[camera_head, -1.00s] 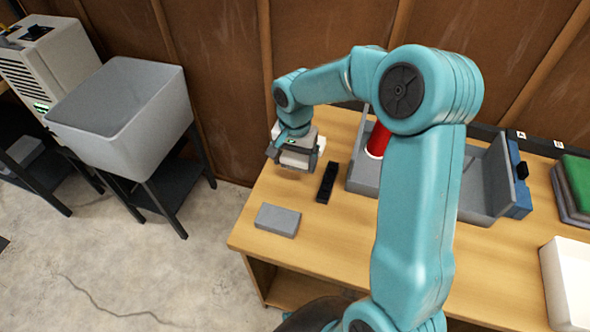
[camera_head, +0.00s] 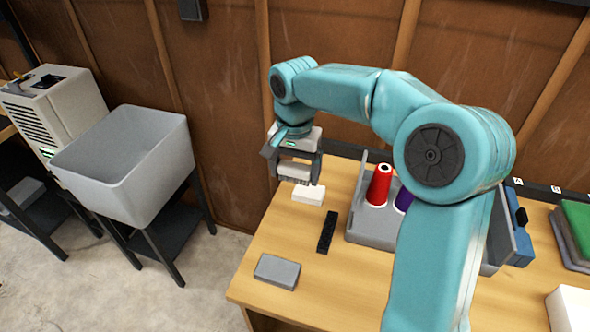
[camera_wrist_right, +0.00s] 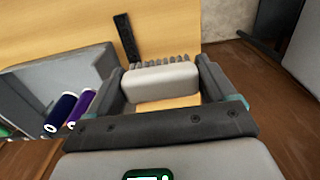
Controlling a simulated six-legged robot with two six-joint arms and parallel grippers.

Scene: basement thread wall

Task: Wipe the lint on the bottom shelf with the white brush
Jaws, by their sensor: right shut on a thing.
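My right gripper (camera_head: 295,172) is raised over the back left part of the wooden table. In the right wrist view it is shut on the white brush (camera_wrist_right: 160,84), a pale block with a row of grey bristles along its far side. In the head view the brush shows only partly between the fingers, with its bristles pointing down. The lint does not show, and I cannot make out the bottom shelf. My left gripper is not in view.
A white block (camera_head: 308,194), a black bar (camera_head: 327,232) and a grey block (camera_head: 277,271) lie on the table (camera_head: 250,277). A grey tray (camera_head: 365,231) holds red (camera_head: 379,185) and purple (camera_head: 403,200) spools. A grey bin (camera_head: 130,170) stands at left beyond a floor gap.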

